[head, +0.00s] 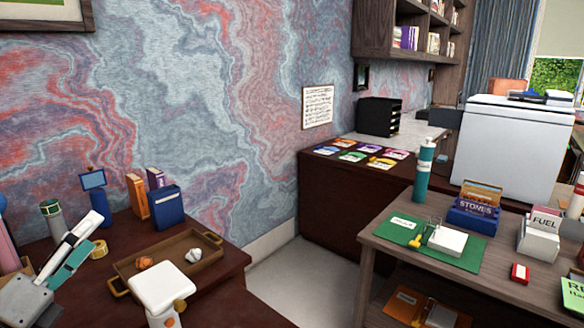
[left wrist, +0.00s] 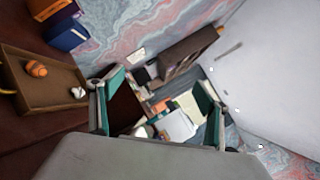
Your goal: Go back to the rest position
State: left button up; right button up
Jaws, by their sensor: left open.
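My left gripper (head: 95,231) is at the lower left of the head view, above the dark leather desk (head: 215,302) and left of the wooden tray. Its teal-lined fingers are apart with nothing between them. In the left wrist view the two fingers of the left gripper (left wrist: 158,95) stand wide apart, with only the distant room showing between them. My right gripper is not in view.
A wooden tray (head: 123,270) holds small orange and white items. Blue and orange books (head: 166,207), a small blue-screened object (head: 93,180) and a tape roll (head: 99,249) stand near it.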

pick_arm(q)
jog(key=s+a+f+n+g+y, duration=0.2)
jog(key=a+f+n+y, duration=0.2)
jog(key=f+n+y, duration=0.45)
jog(key=s+f+n+g+y, duration=0.1)
jog(key=s+f+n+g, duration=0.4)
jog(key=f, duration=0.6)
jog(key=s+f+n+g, duration=0.3)
jog(key=s+f+n, duration=0.25)
jog(key=f, duration=0.45)
jog(key=s+d+f+n+g, duration=0.2)
jog(key=s+d+f+g, duration=0.25)
jog(key=s+f, duration=0.3)
jog(key=d+f+n+t+h, duration=0.1)
jog(key=d+f+t+h, duration=0.1)
jog(key=d+f+h, duration=0.2)
jog(key=w+d+f+n+t+h, duration=0.1)
jog(key=d+f+n+t+h, duration=0.1)
jog(key=d+f, duration=0.6)
jog(key=d+h, duration=0.1)
jog(key=d, duration=0.4)
jog(key=shift+h+p, duration=0.35)
